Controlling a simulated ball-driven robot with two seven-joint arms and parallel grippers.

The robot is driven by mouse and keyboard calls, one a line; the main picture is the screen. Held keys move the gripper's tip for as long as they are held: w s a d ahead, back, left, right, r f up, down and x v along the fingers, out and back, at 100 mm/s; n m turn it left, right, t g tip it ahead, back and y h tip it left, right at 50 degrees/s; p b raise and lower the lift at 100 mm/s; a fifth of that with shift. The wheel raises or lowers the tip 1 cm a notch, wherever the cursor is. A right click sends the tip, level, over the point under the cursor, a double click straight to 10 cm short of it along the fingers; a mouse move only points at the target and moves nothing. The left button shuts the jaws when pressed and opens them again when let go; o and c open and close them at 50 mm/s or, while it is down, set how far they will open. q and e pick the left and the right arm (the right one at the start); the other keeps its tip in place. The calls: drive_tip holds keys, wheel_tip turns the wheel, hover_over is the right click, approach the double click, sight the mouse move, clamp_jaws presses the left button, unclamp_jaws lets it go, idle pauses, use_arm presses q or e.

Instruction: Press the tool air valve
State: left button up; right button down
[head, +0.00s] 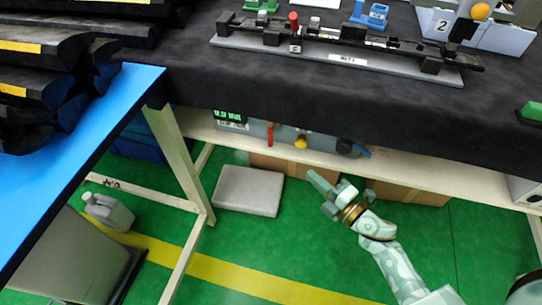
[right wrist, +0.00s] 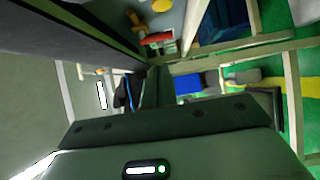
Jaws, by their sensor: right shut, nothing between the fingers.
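Under the black-covered bench, an air unit shows a green-lit display (head: 230,116), a red handle (head: 270,135), a yellow knob (head: 301,141) and a blue lever (head: 356,149). I cannot tell which of these is the tool air valve. My right gripper (head: 318,182) is shut and empty, below and to the right of the yellow knob, apart from it, pointing up and left. In the right wrist view, a red part (right wrist: 157,39) and a yellow knob (right wrist: 162,5) show at the top. My left gripper is not in view.
The bench edge (head: 330,120) overhangs the air unit and a pale shelf (head: 420,177). Cardboard boxes (head: 410,192) stand below the shelf. A grey slab (head: 248,191) and a canister (head: 108,212) are on the green floor. A blue-topped table (head: 95,130) with wooden legs stands left.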

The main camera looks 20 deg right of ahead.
drive_tip(key=b, duration=0.2)
approach(272, 141)
drive_tip(key=b+x, duration=0.1)
drive_tip(key=x, duration=0.4)
drive_tip(key=shift+w+a+f, duration=0.1)
drive_tip(key=shift+w+f, duration=0.05)
drive_tip(key=shift+w, duration=0.25)
drive_tip(key=shift+w+a, duration=0.15)
drive_tip(key=shift+w, duration=0.3)
use_arm(q)
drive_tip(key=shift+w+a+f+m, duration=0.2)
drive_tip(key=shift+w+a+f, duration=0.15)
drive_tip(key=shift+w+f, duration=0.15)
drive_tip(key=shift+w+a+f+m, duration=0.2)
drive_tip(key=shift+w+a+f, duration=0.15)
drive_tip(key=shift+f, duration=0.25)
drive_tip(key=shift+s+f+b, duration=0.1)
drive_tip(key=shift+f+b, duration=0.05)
drive_tip(key=shift+b, duration=0.2)
